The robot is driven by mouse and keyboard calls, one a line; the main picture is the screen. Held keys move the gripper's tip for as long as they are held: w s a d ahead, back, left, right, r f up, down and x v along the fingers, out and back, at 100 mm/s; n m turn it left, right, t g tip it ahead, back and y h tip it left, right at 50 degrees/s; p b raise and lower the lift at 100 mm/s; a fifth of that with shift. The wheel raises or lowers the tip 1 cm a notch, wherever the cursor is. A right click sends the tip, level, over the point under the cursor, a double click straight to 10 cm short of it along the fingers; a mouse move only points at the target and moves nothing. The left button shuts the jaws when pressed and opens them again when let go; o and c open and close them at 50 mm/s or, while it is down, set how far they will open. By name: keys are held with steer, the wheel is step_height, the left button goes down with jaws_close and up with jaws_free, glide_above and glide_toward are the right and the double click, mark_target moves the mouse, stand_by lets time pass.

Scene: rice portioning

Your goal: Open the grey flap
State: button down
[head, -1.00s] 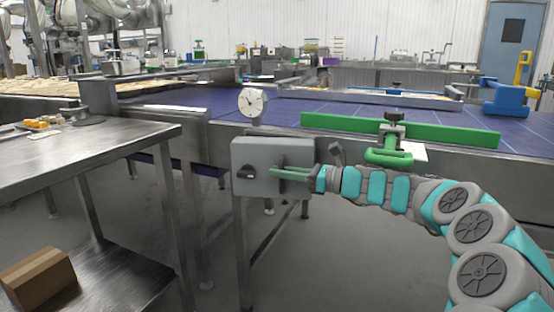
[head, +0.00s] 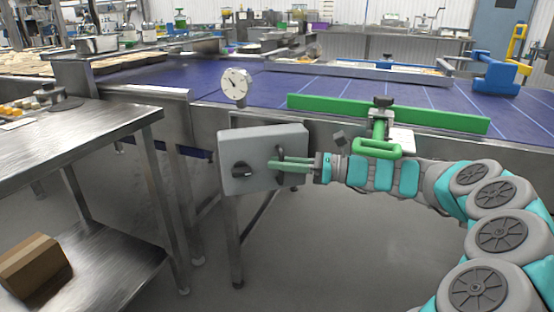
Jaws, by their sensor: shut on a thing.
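The grey flap (head: 262,145) is the front of a grey box on the side of the conveyor frame. The fingers hide part of the handle. The flap looks closed or nearly so; its far edges are hard to judge.
A round dial (head: 236,84) stands above the box. A green bar (head: 390,113) with a green-handled clamp (head: 377,149) runs along the blue conveyor (head: 330,90), just above my arm. A steel table (head: 70,145) stands at left, with a cardboard box (head: 33,265) on its lower shelf.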

steer(key=c, duration=1.1)
jaws_free()
